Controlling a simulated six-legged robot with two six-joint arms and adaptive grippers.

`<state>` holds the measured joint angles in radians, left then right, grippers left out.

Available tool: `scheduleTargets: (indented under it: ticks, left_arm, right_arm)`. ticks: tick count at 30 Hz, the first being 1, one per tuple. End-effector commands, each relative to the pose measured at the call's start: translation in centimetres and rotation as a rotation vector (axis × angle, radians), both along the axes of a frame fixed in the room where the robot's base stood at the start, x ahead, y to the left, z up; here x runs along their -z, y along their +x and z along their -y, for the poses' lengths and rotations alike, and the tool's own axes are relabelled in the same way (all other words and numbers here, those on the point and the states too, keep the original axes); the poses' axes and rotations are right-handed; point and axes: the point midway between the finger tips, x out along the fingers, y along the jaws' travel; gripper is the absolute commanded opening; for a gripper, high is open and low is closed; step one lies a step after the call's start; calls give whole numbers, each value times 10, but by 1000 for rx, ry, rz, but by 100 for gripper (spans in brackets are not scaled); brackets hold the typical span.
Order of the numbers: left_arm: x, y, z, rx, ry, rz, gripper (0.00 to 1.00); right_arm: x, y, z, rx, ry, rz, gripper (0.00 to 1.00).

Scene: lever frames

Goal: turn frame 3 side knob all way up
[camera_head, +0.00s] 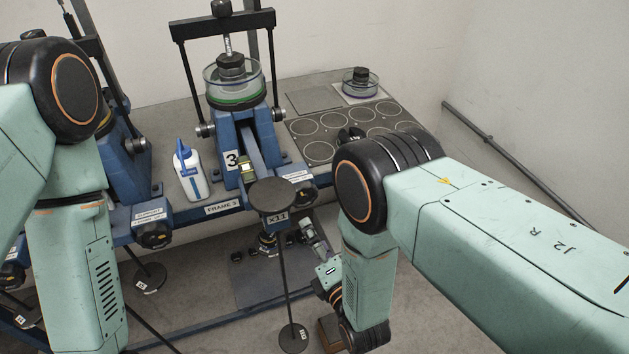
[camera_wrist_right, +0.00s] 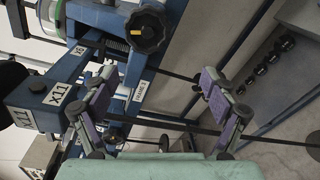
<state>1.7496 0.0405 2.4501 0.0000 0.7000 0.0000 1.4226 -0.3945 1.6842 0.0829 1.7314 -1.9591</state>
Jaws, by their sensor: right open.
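Frame 3 (camera_head: 235,140) is a blue lever press with a "3" plate, in the middle of the head view. Its black side knob (camera_head: 306,194) sits on a blue box at the front right of the bench edge. In the right wrist view the lobed black knob (camera_wrist_right: 148,28) shows at the top, with a yellow-orange mark on its face. My right gripper (camera_wrist_right: 155,80) is open and empty, its purple-padded fingers apart and below the knob in that picture, not touching it. My left gripper is out of view.
The lever's X11 end (camera_head: 277,217) juts out left of the knob, with a thin rod hanging to the floor. A white-blue bottle (camera_head: 190,172) stands on the bench. Another frame's knob (camera_head: 153,235) is further left. A board with ringed circles (camera_head: 330,125) lies at right.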

Motion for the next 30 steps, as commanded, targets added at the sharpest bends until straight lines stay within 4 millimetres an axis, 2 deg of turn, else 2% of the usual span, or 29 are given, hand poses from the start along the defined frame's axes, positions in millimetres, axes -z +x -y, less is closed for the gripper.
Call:
scheduleTargets:
  ticks: [3,9,17,30]
  left_arm:
    - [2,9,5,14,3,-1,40]
    - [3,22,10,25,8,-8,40]
    - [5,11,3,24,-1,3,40]
    - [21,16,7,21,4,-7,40]
  right_arm:
    - [-9,12,6,7,-86,87,85]
    - [-12,22,12,11,-196,151,85]
    - [-19,21,0,7,-240,178,85]
    - [-12,83,-11,6,-230,168,85]
